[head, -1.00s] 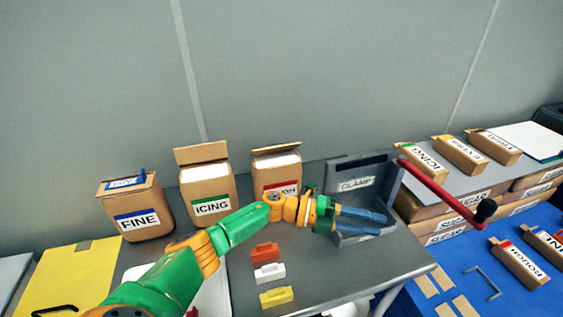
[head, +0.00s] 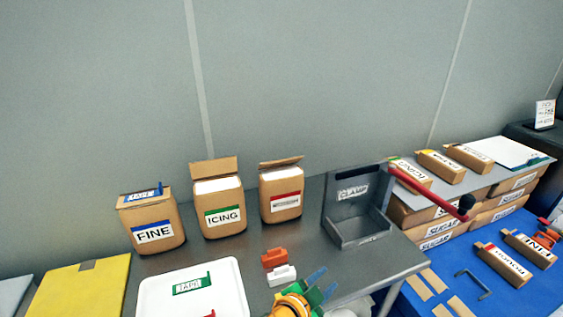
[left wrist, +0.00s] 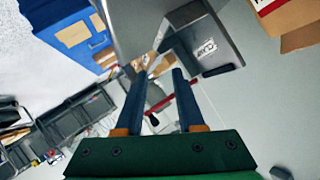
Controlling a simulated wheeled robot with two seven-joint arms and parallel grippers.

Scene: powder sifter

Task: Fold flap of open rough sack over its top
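The rough sack (head: 281,195) is a brown box-like bag with a red-edged label, upright at the back of the grey table in the head view. Its top is open with white showing, and its flap (head: 281,162) stands up at the back edge. My left gripper (head: 320,285) is low in the head view, in front of and below the sack, apart from it. Its blue fingers are spread and empty, as the left wrist view (left wrist: 156,98) shows. A brown sack with a red label edge shows at that view's top right (left wrist: 285,22). My right gripper is not visible.
The icing sack (head: 219,210), flap up, and the fine sack (head: 153,222), with blue tape on top, stand to the left. The clamp (head: 357,215) with its red lever stands right. Red and white clips (head: 274,258) and a white tray (head: 192,292) lie in front.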

